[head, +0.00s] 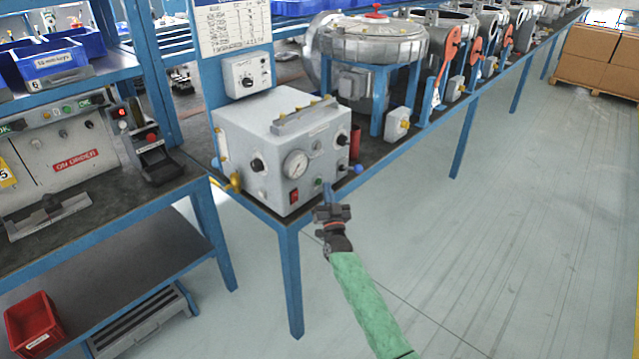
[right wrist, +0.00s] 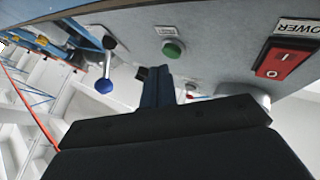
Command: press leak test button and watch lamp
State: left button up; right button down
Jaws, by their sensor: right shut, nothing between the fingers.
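The grey-white test box (head: 250,130) stands on the bench corner, with a round gauge (head: 295,163) and a red power switch (head: 294,197) on its front. A green button (right wrist: 173,49) under a small, unreadable label shows in the right wrist view. My right gripper (head: 327,188) is shut and empty at the lower right of the box front. In the right wrist view its fingertips (right wrist: 156,72) are close beside the green button; I cannot tell whether they touch the panel. I cannot make out a lit lamp on the box. My left gripper is not in view.
A blue-knobbed lever (right wrist: 104,85) sticks out of the panel near the fingers. A yellow fitting (head: 235,182) is on the box's left side. A metal drum housing (head: 370,45) stands behind on the bench. The floor right of my arm is clear.

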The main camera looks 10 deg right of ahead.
dwell(0.5)
dwell(0.6)
jog(key=shift+w, duration=0.1)
jog(key=shift+w+a, duration=0.25)
